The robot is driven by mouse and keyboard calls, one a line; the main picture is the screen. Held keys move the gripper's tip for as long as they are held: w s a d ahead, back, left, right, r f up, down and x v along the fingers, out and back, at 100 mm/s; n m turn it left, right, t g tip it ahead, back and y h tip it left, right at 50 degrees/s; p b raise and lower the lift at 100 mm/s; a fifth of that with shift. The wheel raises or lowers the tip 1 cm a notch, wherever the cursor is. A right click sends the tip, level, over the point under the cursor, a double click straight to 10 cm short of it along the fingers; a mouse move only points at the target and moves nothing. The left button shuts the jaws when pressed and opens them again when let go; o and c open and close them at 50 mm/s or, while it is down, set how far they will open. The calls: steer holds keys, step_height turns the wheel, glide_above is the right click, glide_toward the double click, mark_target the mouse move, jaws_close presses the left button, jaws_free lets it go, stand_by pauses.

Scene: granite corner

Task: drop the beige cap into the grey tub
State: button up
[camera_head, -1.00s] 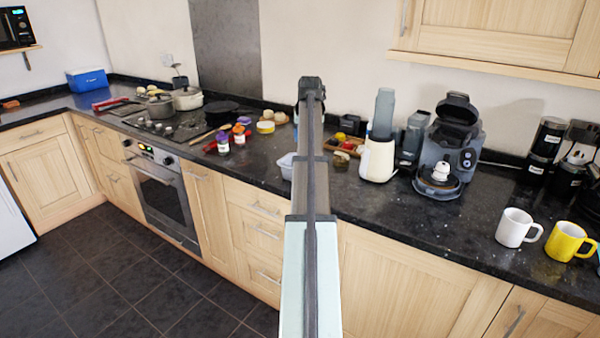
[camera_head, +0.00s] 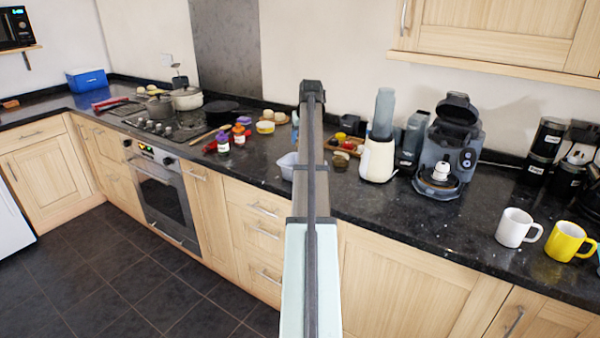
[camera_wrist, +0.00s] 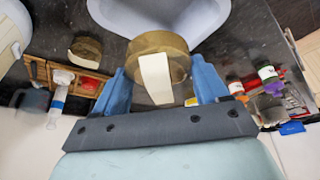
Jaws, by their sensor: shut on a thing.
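In the wrist view my gripper (camera_wrist: 163,86) has its two blue fingers shut on a round tan-brown piece with a cream patch, which I take to be the beige cap (camera_wrist: 176,62). The grey tub (camera_wrist: 205,35) is at the top of the wrist view. The cap overlaps the tub's near edge in that picture; its height relative to the rim is unclear. In the head view the tub (camera_head: 286,168) stands on the dark counter, partly hidden by my arm. The gripper and the held cap are hidden behind my arm there.
A similar round brown piece (camera_wrist: 87,49) lies near a wooden tray (camera_wrist: 40,70) in the wrist view. A cream blender (camera_head: 377,160) and a coffee machine (camera_head: 445,150) stand right of my arm. Purple-lidded jars (camera_head: 239,135) stand left of the tub.

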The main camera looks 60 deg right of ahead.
steer(key=shift+f, duration=1.55)
steer(key=o, duration=1)
steer(key=shift+o, duration=0.2)
steer(key=v, duration=1.4)
steer(key=shift+f, duration=0.1)
